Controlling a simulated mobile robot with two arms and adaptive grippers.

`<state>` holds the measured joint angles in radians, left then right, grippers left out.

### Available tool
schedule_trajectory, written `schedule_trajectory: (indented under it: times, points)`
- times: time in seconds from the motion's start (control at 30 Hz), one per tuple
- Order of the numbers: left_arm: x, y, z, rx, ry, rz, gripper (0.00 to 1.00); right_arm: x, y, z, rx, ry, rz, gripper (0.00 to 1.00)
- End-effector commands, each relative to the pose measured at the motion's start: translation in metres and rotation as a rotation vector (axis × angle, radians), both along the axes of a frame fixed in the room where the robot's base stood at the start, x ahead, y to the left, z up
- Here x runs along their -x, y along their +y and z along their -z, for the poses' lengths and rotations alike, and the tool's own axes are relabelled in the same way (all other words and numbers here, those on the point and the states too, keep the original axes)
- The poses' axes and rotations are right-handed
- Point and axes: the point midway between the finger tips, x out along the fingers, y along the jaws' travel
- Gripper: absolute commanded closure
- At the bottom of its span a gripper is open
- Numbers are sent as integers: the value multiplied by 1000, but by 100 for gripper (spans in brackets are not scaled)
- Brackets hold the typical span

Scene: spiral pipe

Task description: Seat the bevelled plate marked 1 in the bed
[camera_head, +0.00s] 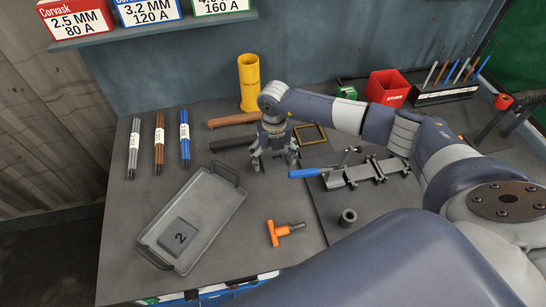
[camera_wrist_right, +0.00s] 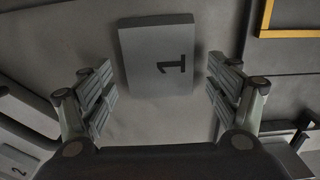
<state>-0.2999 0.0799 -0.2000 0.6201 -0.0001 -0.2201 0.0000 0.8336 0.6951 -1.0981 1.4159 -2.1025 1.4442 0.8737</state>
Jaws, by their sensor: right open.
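The plate marked 1 (camera_wrist_right: 158,55) is a grey block lying flat on the dark bench top in the wrist view. My right gripper (camera_wrist_right: 160,85) is open, with one finger to each side of the plate's near end and a gap on both sides. In the head view my right gripper (camera_head: 273,162) points down over the bench, left of the clamp fixture, and hides plate 1. The metal clamp fixture (camera_head: 362,174) has a blue handle; I cannot tell for sure that it is the bed. My left gripper is not in view.
A grey tray (camera_head: 226,207) holds the plate marked 2 (camera_head: 180,238). An orange-handled tool (camera_head: 279,232) and a dark ring (camera_head: 347,217) lie in front. A yellow tube (camera_head: 249,82), a brass frame (camera_head: 309,135) and dark bars stand or lie near the gripper. Rod bundles lie left.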

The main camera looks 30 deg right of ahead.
Motion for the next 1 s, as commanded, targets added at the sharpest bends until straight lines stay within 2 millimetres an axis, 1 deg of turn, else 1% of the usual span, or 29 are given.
schedule_trajectory:
  times: [0.1,0.17,0.2,0.27,0.3,0.37,0.4,0.47,0.67,0.77,0.87,1.0]
  points:
    - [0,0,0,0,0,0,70,0,0,0,0,0,0,18]
    - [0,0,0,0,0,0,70,0,0,0,0,0,0,32]
    - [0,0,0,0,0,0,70,0,0,0,0,0,0,41]
    - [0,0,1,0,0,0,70,0,0,0,0,0,0,55]
    - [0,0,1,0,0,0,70,0,0,0,0,1,0,64]
    - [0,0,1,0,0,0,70,0,0,0,0,1,0,77]
    - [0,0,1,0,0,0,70,0,0,0,0,1,0,86]
    - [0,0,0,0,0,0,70,-1,1,-2,-1,-3,0,100]
    - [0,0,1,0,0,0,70,-1,0,-2,-1,-3,0,100]
    - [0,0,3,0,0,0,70,-2,1,-8,-2,-5,0,100]
    - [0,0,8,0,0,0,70,-3,0,-21,-2,-8,-1,100]
    - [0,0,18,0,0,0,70,-3,0,-46,-2,-9,-1,100]
